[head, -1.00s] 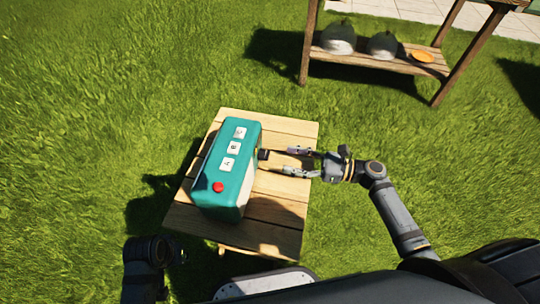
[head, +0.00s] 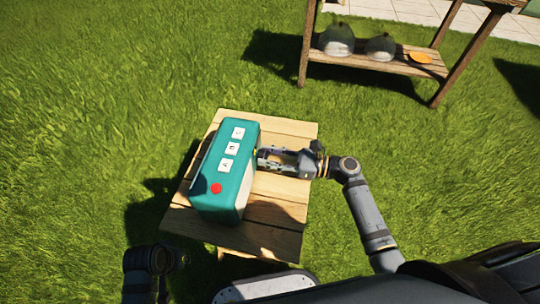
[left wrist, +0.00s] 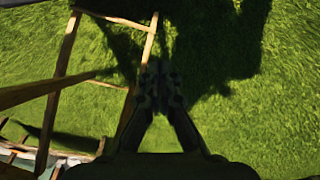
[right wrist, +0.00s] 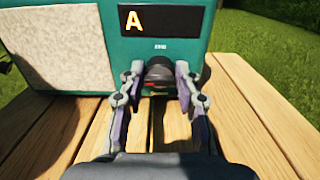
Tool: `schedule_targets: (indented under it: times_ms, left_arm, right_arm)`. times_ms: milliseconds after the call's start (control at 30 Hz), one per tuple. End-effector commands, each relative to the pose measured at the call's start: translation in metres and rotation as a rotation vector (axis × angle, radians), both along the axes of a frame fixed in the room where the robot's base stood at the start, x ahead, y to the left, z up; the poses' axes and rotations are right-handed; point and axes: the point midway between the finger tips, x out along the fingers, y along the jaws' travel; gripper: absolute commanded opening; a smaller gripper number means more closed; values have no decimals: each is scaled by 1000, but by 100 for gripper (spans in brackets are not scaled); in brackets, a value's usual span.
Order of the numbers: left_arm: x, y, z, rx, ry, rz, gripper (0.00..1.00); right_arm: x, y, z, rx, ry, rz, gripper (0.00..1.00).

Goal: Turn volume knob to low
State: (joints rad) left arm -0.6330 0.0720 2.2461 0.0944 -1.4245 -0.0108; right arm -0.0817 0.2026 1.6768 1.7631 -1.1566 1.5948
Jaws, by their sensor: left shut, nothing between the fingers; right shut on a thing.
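A teal radio (head: 228,170) stands on the wooden table, with a red button and white keys marked A, B and C on top. In the right wrist view, its front (right wrist: 85,18) shows a speaker panel and a dark display with a lit A. The dark volume knob (right wrist: 159,70) sits below the display, partly hidden by the fingers. My right gripper (right wrist: 160,80) is shut on the knob, one finger on each side; in the head view it reaches the radio's right side (head: 262,160). My left gripper (left wrist: 160,80) is shut and empty, away from the radio above shaded grass.
The slatted wooden table (head: 275,213) has bare room on the radio's right. A wooden shelf (head: 375,60) at the back holds two glass domes (head: 338,40) and an orange disc (head: 421,57). Grass surrounds the table.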

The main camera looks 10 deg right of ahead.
Motion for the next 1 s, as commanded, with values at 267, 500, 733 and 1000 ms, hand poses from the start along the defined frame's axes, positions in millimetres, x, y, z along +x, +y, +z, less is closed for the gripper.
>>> schedule_targets:
  times_ms: [267, 500, 733, 1000]
  left_arm:
    - [0, 0, 0, 0, 1, 0, 0]
    - [-2, 0, 1, 2, 9, 1, 0]
    - [0, 1, 3, 4, 13, 1, 0]
    - [7, 0, 2, 0, -15, 1, 0]
  right_arm:
    - [0, 0, 0, -4, -9, 0, 1]
    - [-1, 0, 0, -41, -100, 1, 1]
    - [-1, 0, -1, -107, -258, 1, 1]
    - [-2, 1, -1, -179, -430, 1, 1]
